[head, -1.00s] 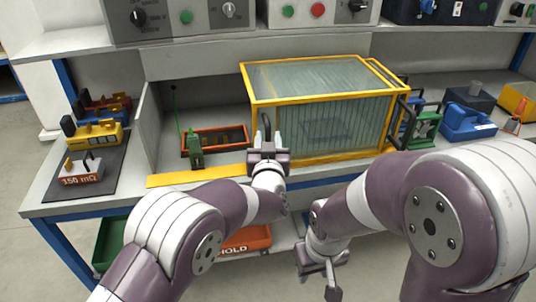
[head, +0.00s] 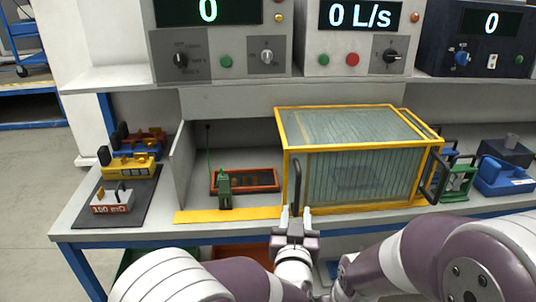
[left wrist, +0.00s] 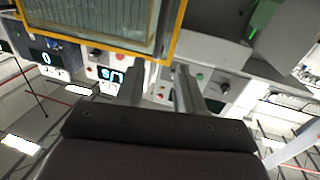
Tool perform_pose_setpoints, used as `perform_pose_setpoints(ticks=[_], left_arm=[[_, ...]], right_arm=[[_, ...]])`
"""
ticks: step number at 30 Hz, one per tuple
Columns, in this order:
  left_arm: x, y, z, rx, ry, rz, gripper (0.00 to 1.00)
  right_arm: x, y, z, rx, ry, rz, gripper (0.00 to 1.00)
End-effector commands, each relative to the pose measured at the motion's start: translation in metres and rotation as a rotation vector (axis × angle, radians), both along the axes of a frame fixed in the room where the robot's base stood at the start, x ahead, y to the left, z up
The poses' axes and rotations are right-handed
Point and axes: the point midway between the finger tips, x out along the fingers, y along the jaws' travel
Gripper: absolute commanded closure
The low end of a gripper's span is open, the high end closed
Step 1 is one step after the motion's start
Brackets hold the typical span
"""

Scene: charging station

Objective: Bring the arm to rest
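My left gripper (head: 296,216) stands in front of the near left edge of a yellow-framed, clear-walled box (head: 350,170) on the bench. Its two fingers are apart. In the left wrist view the fingers (left wrist: 160,90) are also apart with no object held between them. The box's dark upright handle (head: 297,186) appears just above the fingers in the head view; I cannot tell whether they touch. The box's yellow frame (left wrist: 170,45) also shows in the left wrist view. My right arm comes in at the lower right, and its gripper is not visible.
An orange tray (head: 278,181) and a green clamp (head: 224,188) sit left of the box. A dark mat (head: 80,213) holds several small blocks at the far left. A blue block (head: 507,178) stands at the right. Above is a shelf (head: 120,80) with display units.

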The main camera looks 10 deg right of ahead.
Motion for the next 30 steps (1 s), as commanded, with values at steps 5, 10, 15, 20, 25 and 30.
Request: perform_pose_setpoints(ticks=[5, 10, 15, 20, 25, 30], left_arm=[[0.019, 0.08, -0.037, 0.064, 0.342, -0.03, 0.63], [-0.043, 0.199, -0.091, 0.138, 0.857, 0.012, 0.63], [-0.127, 0.275, -0.115, 0.167, 1.209, 0.104, 0.63], [-0.192, 0.315, -0.084, 0.181, 1.435, 0.182, 0.63], [-0.191, 0.313, -0.015, 0.183, 1.433, 0.176, 0.63], [-0.19, 0.312, 0.022, 0.184, 1.432, 0.175, 0.63]], right_arm=[[0.0, 0.0, 0.0, 0.0, 0.0, 0.0, 0.57], [0.0, 0.0, 0.0, 0.0, 0.0, 0.0, 0.57], [0.0, 0.0, 0.0, 0.0, 0.0, 0.0, 0.57], [-0.001, 0.0, 0.035, 0.0, 0.003, 0.0, 0.57], [0.0, 0.0, 0.106, 0.0, -0.002, 0.0, 0.57], [0.0, 0.0, 0.143, 0.0, 0.0, 0.0, 0.57]])
